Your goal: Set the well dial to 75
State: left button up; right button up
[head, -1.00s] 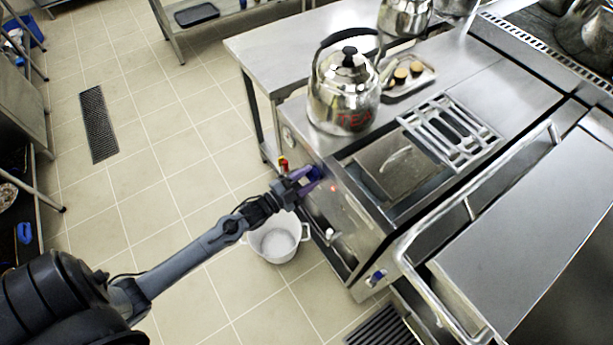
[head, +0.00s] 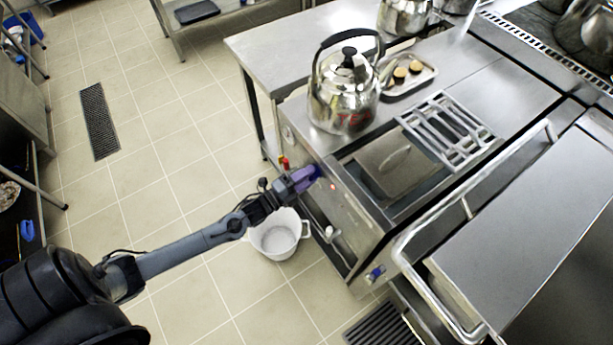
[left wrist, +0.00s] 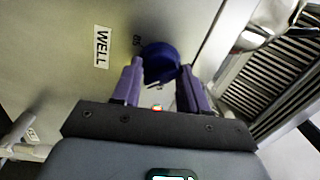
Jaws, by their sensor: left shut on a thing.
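The well dial is a round blue knob on the steel front panel; it fills the gap between my fingers in the left wrist view (left wrist: 160,60). In the head view only a bit of the dial (head: 318,171) shows past the fingers. A white WELL label (left wrist: 102,47) is beside it, and a printed mark that looks like 85 is at its edge. The dial's pointer setting cannot be read. My left gripper (head: 306,178) has its purple fingers on either side of the dial, shut on it; they also show in the left wrist view (left wrist: 160,88). My right gripper is out of view.
A red light (head: 333,187) glows beside the dial. A steel kettle (head: 343,100) stands on the counter above. A lidded well (head: 397,165) is set in the top. A white pot (head: 278,238) is below the arm. Another blue knob (head: 376,274) is lower right.

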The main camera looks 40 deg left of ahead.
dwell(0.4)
pick_arm(q)
jog(key=o, duration=1)
jog(key=shift+o, duration=0.2)
jog(key=p+v, duration=0.1)
jog(key=v, duration=0.9)
jog(key=shift+s, duration=0.4)
jog(key=shift+a, duration=0.15)
